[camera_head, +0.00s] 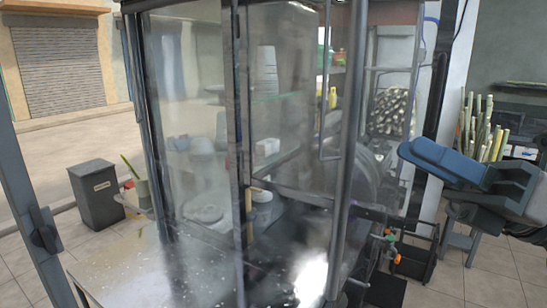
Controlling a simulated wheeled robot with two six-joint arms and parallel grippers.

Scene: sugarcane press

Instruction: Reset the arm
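My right arm comes in at the right edge, with a blue section and dark grey parts, in front of the bundle of cane stalks. My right gripper (510,196) shows only as dark, angular parts; its fingertips cannot be made out clearly, so I cannot tell whether it is open or shut. I see nothing held in it. My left gripper is not in view. A glass-walled press booth (280,130) with grey metal posts fills the middle of the view.
A dark bin (97,194) stands at the left on the tiled floor. A metal counter (125,272) lies at the front left. Cane stalks (478,125) stand upright at the right. A black rack (415,252) sits low at the right, with open floor beside it.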

